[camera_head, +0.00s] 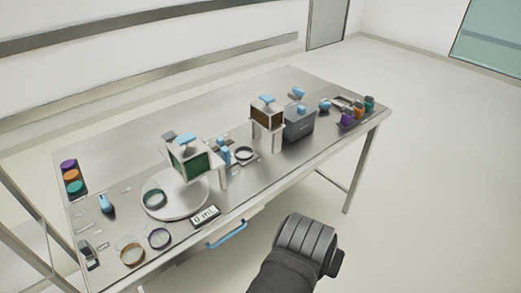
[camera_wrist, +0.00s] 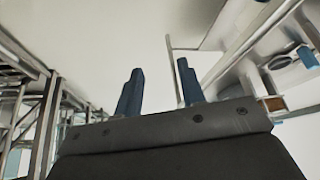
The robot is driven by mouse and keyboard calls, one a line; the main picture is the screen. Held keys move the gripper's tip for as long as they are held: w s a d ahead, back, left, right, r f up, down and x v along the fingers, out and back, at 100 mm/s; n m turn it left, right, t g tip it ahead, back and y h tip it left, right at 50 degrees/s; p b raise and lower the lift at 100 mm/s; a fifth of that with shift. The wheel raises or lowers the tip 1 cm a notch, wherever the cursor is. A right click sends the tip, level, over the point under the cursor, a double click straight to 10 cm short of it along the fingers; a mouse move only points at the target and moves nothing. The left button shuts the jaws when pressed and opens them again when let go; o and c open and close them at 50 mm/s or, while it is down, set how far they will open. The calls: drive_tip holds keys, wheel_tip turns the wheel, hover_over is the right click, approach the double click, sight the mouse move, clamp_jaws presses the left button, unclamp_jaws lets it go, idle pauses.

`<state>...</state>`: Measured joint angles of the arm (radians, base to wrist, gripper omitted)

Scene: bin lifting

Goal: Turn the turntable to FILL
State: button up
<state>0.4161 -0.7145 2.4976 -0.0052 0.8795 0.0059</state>
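The turntable (camera_head: 189,208) is a pale round disc on the near left part of the steel table (camera_head: 117,168). A white-framed box with a dark green face (camera_head: 190,163) stands on or just behind it, and a dark ring (camera_head: 154,199) lies at its left. No FILL mark is legible to me. My gripper (camera_wrist: 160,66) shows two blue fingers set apart with nothing between them in the wrist view. In the head view my dark arm is in front of the table, clear of the turntable; its fingers are hidden there.
A small display (camera_head: 205,217) stands at the turntable's front right, above a blue drawer handle (camera_head: 227,235). Two more rings (camera_head: 131,254) lie front left. A brown-faced box (camera_head: 267,116) and a grey bin (camera_head: 299,125) stand to the right. The floor in front is open.

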drive_tip(key=shift+o, duration=0.8)
